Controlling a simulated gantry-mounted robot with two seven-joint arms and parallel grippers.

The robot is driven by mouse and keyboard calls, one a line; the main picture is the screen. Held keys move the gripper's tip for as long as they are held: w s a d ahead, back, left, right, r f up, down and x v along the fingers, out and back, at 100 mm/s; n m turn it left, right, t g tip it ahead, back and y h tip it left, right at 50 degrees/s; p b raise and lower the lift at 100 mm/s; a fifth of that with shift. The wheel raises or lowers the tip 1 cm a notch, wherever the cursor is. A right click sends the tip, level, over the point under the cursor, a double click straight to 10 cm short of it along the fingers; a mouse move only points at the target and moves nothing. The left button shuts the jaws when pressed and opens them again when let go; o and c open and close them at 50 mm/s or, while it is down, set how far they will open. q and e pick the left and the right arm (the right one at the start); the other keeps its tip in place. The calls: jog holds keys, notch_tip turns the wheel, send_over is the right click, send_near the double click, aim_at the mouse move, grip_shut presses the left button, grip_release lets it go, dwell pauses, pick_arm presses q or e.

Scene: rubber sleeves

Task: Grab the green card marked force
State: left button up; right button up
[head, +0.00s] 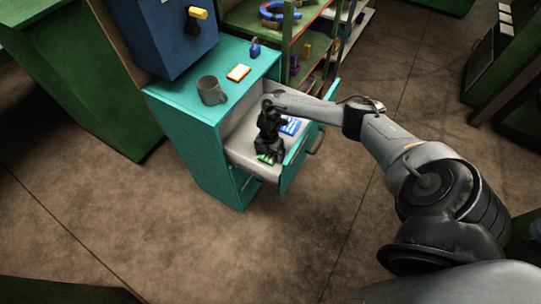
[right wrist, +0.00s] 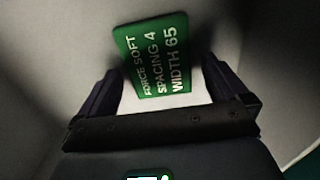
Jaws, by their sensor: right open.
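The green card (right wrist: 158,57) shows in the right wrist view, with the words "FORCE SOFT SPACING 4 WIDTH 65". It lies on the pale floor of an open drawer, between and just beyond the two fingers of my right gripper (right wrist: 163,85). In the head view a bit of the green card (head: 266,159) shows at the foot of my right gripper (head: 268,152), which is inside the drawer (head: 238,142). The right gripper is open, with no contact on the card visible. My left gripper is not in view.
The drawer belongs to a teal cabinet (head: 205,150). A blue card (head: 290,126) lies in the drawer beside my gripper. On the cabinet top stand a grey mug (head: 211,91), a yellow-and-white block (head: 238,73) and a blue padlock (head: 255,47). The drawer walls are close around the gripper.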

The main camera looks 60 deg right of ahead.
jog(key=shift+c, duration=0.5)
jog(key=c, duration=1)
jog(key=shift+o, duration=0.2)
jog(key=shift+r, duration=0.1)
